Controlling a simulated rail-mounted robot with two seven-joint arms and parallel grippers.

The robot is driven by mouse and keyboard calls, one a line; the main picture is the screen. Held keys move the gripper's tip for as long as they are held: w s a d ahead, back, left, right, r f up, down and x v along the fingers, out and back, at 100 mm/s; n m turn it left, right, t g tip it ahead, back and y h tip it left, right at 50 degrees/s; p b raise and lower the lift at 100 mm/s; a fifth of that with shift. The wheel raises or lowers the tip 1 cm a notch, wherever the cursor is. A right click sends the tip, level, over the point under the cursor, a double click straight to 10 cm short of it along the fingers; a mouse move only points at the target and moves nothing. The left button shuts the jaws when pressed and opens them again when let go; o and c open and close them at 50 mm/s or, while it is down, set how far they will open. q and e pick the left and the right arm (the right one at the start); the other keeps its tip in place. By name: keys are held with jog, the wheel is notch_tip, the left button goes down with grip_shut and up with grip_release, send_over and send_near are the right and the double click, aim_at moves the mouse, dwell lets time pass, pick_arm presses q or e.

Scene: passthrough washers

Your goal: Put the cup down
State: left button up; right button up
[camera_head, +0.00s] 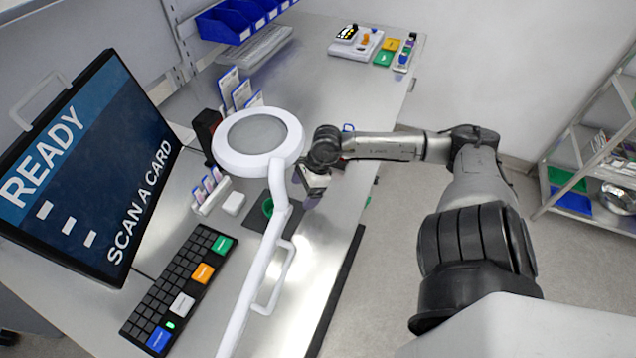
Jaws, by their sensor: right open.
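My right arm reaches in from the right, and its gripper (314,190) points down over the metal bench, just right of the magnifier lamp's stem. The gripper is open. A small dark item shows at its fingertips, too small to make out. No cup can be clearly identified. A green round rim (267,207) sits on a dark mat left of the gripper, partly hidden behind the lamp stem; I cannot tell whether it is a cup. My left gripper is out of view.
A white magnifier lamp (258,137) stands close to my right wrist. A keyboard (177,287), a screen (90,170) and a small vial rack (211,192) are on the left. The bench's right edge runs beside the gripper. A white tray (357,46) lies at the far end.

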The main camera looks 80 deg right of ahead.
jog(key=shift+s+d, duration=0.6)
jog(key=shift+s, duration=0.25)
jog(key=shift+s+d, duration=0.6)
jog(key=shift+s, duration=0.2)
